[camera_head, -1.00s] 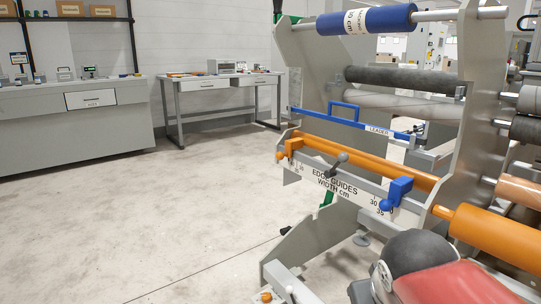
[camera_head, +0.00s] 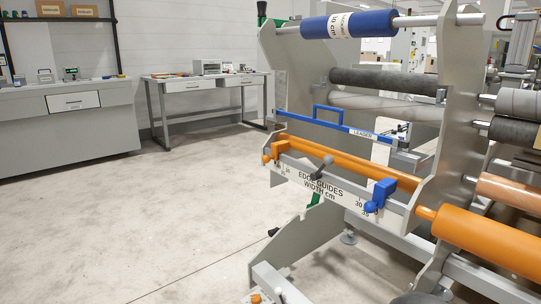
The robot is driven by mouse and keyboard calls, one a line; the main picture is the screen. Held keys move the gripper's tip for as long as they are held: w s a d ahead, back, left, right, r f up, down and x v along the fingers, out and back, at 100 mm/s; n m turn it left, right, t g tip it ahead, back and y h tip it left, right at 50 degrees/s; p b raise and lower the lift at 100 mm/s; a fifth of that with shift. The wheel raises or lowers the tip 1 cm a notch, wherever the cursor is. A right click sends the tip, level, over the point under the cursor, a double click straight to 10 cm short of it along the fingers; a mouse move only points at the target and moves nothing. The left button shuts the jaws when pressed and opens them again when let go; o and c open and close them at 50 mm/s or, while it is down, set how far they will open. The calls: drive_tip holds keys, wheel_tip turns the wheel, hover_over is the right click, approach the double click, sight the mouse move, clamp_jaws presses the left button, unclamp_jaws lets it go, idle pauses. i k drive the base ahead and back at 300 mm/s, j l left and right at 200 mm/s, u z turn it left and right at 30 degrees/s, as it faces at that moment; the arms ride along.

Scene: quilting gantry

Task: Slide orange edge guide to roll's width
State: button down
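The orange edge guide (camera_head: 278,149) sits at the left end of the white scale plate (camera_head: 318,184), which reads "EDGE GUIDES WIDTH cm". A blue edge guide (camera_head: 381,194) sits near the plate's right end, by marks that look like 30 and 35. The small marks by the orange guide are too small to read surely. The blue roll (camera_head: 372,23) is on the top shaft; its white label (camera_head: 340,25) ends in "cm", the number being hard to read. My gripper is not in view; only a dark bit of my arm may show at the bottom edge.
An orange roller (camera_head: 345,162) runs behind the plate, and a blue LEADER bar (camera_head: 340,126) lies above. A larger orange roll (camera_head: 490,240) juts out at right. The floor (camera_head: 170,220) at left is clear up to the benches.

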sight(280, 147)
drive_tip(key=i+j+z, duration=0.15)
drive_tip(key=j+z, duration=0.25)
drive_tip(key=j, duration=0.2)
drive_tip(key=j+z, duration=0.4)
drive_tip(key=j, duration=0.25)
